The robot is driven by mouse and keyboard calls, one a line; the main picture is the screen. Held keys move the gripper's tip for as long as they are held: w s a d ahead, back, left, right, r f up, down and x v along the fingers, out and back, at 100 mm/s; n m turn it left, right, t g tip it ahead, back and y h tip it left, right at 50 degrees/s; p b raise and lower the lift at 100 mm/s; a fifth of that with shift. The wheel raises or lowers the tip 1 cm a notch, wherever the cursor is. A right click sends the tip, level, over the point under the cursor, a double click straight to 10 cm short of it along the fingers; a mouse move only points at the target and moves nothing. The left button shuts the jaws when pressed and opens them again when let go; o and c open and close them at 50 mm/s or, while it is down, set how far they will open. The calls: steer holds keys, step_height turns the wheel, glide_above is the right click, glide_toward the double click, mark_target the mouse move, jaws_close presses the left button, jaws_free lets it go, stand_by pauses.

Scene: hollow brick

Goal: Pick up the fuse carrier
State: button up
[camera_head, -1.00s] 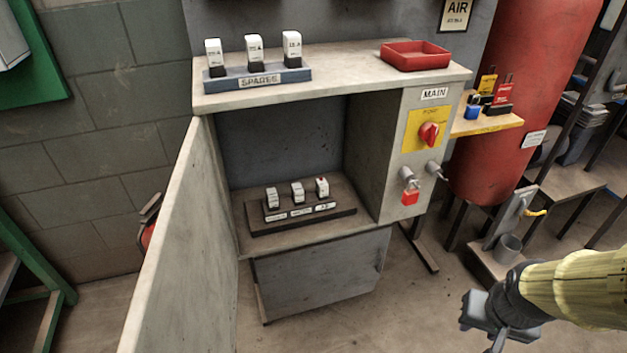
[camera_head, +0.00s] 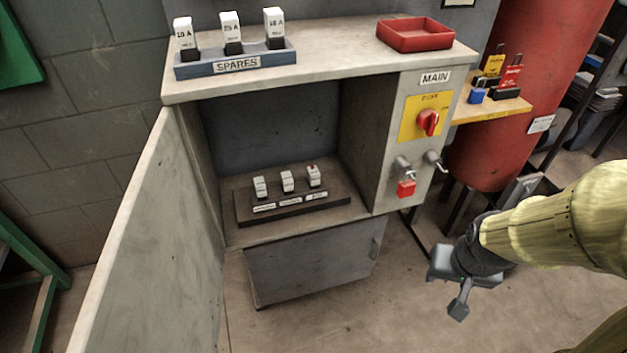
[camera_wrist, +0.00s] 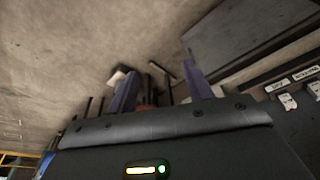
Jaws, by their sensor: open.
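Three small white fuse carriers stand in a dark block (camera_head: 290,206) inside the open cabinet: a left one (camera_head: 260,187), a middle one (camera_head: 287,181) and a right one (camera_head: 313,176) with a red mark on top. Three larger white carriers, left (camera_head: 184,38), middle (camera_head: 231,33) and right (camera_head: 274,28), stand in the blue SPARES rack (camera_head: 236,63) on the cabinet top. My gripper (camera_head: 446,292) is open and empty, outside the cabinet to its lower right. In the wrist view my gripper (camera_wrist: 160,72) has nothing between its fingers; part of the carrier block shows at the right edge.
The cabinet door (camera_head: 150,240) stands open on the left. The MAIN panel has a red rotary switch (camera_head: 428,122) and a red padlock (camera_head: 406,188) on its front. A red tray (camera_head: 415,36) sits on the cabinet top. A red tank (camera_head: 540,80) stands at the right.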

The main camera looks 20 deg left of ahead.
steer(key=w+a+f+n+t+y+b, duration=0.2)
steer(key=w+a+f+t, duration=0.15)
steer(key=w+a, duration=0.3)
steer(key=w+a+f+n+t+y+b, duration=0.1)
steer(key=w+a+f+n+t, duration=0.2)
steer(key=w+a, duration=0.35)
steer(key=a+n+t+y+b, duration=0.1)
steer(key=a+t+y, duration=0.4)
steer(key=a, duration=0.6)
steer(key=shift+s+a+y+b, duration=0.35)
steer(key=shift+a+y+b, duration=0.05)
steer(key=shift+y+b, duration=0.5)
steer(key=shift+t, duration=0.25)
